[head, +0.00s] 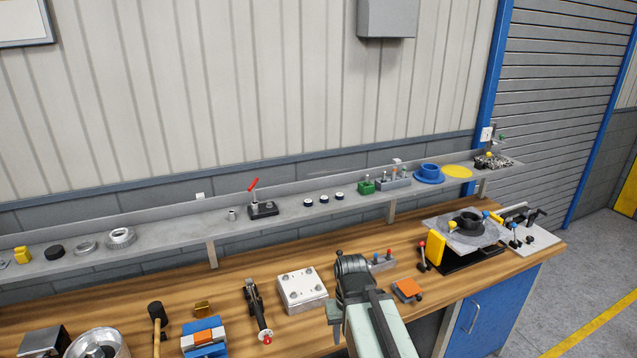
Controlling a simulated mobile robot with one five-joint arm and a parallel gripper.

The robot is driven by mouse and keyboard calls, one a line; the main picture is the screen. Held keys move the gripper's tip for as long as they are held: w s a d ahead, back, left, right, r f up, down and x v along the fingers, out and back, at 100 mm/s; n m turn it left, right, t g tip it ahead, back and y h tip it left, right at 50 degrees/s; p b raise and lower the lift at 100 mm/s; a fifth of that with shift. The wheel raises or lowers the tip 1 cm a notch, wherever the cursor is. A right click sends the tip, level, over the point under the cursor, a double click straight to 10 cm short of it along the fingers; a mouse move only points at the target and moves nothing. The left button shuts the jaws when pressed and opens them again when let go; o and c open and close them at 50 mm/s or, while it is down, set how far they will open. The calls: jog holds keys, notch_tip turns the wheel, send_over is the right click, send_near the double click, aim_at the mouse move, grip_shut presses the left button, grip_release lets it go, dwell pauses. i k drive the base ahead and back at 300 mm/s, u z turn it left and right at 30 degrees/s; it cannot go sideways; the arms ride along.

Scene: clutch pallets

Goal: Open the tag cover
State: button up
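No part in the head view is plainly marked as the tag cover. A small orange plate (408,287) lies flat on a dark grey base on the bench, just right of my arm; I cannot tell if it is the cover. My gripper (351,268) seems to be the dark end of my arm, over the bench at the lower middle. Its fingers cannot be made out, and nothing is seen held in it. My arm hides part of the bench front.
The wooden bench (232,277) holds a pale block (302,289), a black clamp tool (256,310), a mallet (157,322), a blue and orange block (204,338) and a fixture with a black ring (467,222). A grey shelf (180,243) with small parts runs behind.

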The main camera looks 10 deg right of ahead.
aim_at(409, 288)
jog(key=i, duration=0.85)
